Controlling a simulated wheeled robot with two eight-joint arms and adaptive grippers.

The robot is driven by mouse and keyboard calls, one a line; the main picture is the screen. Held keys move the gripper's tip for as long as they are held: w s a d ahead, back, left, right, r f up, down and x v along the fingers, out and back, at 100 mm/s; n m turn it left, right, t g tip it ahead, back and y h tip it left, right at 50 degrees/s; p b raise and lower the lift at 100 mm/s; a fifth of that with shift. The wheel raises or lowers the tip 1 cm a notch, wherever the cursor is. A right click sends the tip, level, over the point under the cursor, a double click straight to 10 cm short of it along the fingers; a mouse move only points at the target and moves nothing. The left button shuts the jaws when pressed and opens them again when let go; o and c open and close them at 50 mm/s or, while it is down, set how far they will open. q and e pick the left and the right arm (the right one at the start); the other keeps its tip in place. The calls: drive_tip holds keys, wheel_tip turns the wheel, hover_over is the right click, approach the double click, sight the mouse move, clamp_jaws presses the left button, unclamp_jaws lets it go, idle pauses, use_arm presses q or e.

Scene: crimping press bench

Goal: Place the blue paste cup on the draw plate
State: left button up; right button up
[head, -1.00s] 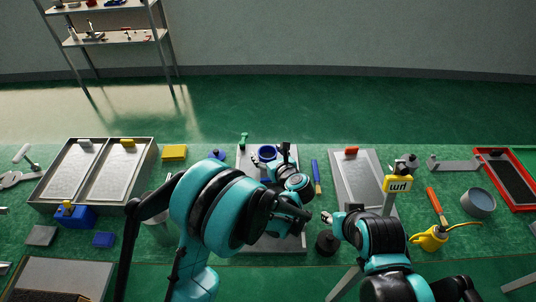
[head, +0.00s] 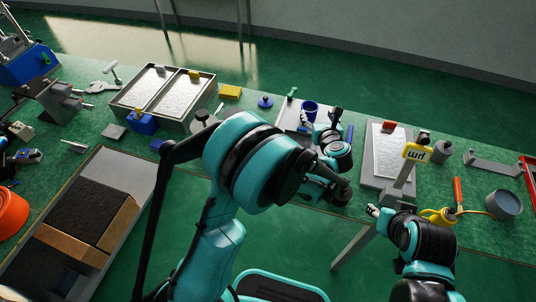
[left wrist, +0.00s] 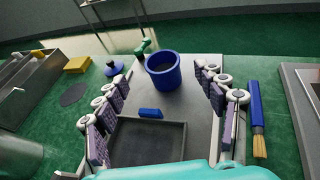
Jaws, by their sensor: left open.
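The blue paste cup (head: 310,108), open-topped with dark contents, stands upright on a pale grey plate (head: 286,117), which looks like the draw plate. In the left wrist view the cup (left wrist: 163,74) is near the far end of this plate (left wrist: 196,112), beside a green knob (left wrist: 143,47). My left gripper (head: 321,118) is open, its padded fingers spread. In the left wrist view its fingertips (left wrist: 162,80) lie either side of the cup's near side, with visible gaps. My right gripper (head: 373,211) is small at the bench's front edge; its jaw state is unclear.
A dark shallow tray (left wrist: 135,143) with a blue block (left wrist: 150,113) lies nearer on the plate. A blue-handled brush (left wrist: 257,118) lies to its right. A blue lid-like disc (left wrist: 114,67) and yellow block (left wrist: 77,65) are left.

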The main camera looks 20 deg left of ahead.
use_arm(q)
drive_tip(key=s+r+m+t+h, duration=0.3)
drive_tip(key=r+m+t+h, duration=0.3)
drive_tip(key=r+m, duration=1.25)
drive_tip(key=s+r+m+g+h, duration=0.2)
drive_tip(key=s+m+g+h, duration=0.15)
drive_tip(key=s+m, duration=0.45)
drive_tip(key=s+a+f+m+g+y, duration=0.2)
drive_tip(key=s+a+f+m+g, duration=0.2)
drive_tip(key=s, duration=0.6)
drive_tip(key=s+a+f+m+g+y, duration=0.2)
drive_tip(key=s+a+f+m+g, duration=0.2)
drive_tip(key=s+a+f+m, duration=0.5)
wheel_tip(320, 180, down, 4)
drive_tip(key=shift+s+a+r, duration=0.1)
drive_tip(key=shift+s+a, duration=0.25)
drive_tip(key=shift+s, duration=0.35)
